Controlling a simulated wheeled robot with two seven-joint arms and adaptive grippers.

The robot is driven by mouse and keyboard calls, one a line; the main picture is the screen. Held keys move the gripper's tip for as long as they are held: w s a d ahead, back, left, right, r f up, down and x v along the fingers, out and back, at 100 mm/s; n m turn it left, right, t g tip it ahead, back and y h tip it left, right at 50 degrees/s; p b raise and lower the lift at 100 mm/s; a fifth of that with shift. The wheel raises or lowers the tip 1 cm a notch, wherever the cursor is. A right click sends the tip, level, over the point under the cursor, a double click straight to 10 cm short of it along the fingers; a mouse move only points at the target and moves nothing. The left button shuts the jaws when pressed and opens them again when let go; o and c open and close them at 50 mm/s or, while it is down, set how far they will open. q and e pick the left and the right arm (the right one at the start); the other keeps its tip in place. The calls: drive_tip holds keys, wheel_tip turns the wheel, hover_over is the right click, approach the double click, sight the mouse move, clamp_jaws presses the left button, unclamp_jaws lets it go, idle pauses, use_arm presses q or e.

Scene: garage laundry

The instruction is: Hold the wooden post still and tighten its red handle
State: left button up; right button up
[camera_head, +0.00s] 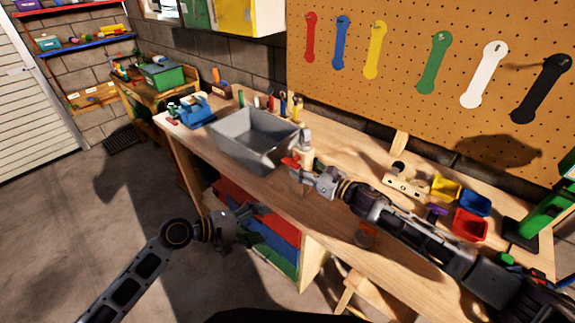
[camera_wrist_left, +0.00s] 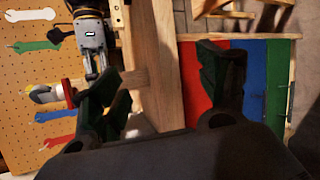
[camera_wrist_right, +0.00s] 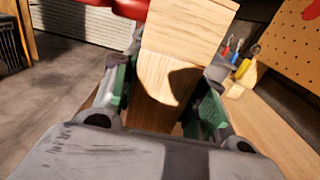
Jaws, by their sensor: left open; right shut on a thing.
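The wooden post (camera_head: 307,155) stands at the front edge of the workbench; its pale wood fills the upper middle of the right wrist view (camera_wrist_right: 182,45). Its red handle (camera_head: 290,162) sticks out to the left of the post and shows at the top of the right wrist view (camera_wrist_right: 118,8). My right gripper (camera_head: 303,174) is shut on the post below the handle, one finger on each side. My left gripper (camera_head: 258,210) is open and empty, low in front of the bench and apart from the post and handle. The red handle also shows in the left wrist view (camera_wrist_left: 67,92), near one left finger.
A grey bin (camera_head: 240,145) stands on the bench left of the post. A wooden block with holes (camera_head: 405,187) and small coloured bins (camera_head: 470,225) lie to the right. Red, blue and green panels (camera_head: 270,232) are under the bench. Floor at left is clear.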

use_arm(q)
drive_tip(key=a+f+m+y, duration=0.1)
drive_tip(key=m+y, duration=0.1)
drive_tip(key=m+t, duration=0.8)
drive_tip(key=m, duration=0.5)
approach(288, 164)
wheel_tip(288, 164, down, 2)
drive_tip(key=s+a, duration=0.1)
drive_tip(key=a, duration=0.2)
drive_tip(key=shift+s+d+r+m+h, duration=0.4)
drive_tip(key=shift+d+r+m+h, duration=0.15)
drive_tip(key=shift+r+m, duration=0.3)
drive_tip(key=shift+w+d, duration=0.2)
drive_tip(key=shift+w, duration=0.05)
drive_tip(key=shift+f+x, duration=0.1)
drive_tip(key=shift+x, duration=2.75)
drive_tip(key=shift+f+x, duration=0.15)
drive_tip(key=shift+x, duration=2.7)
drive_tip(key=shift+d, duration=0.1)
drive_tip(key=shift+c, duration=0.3)
drive_tip(key=c, duration=1)
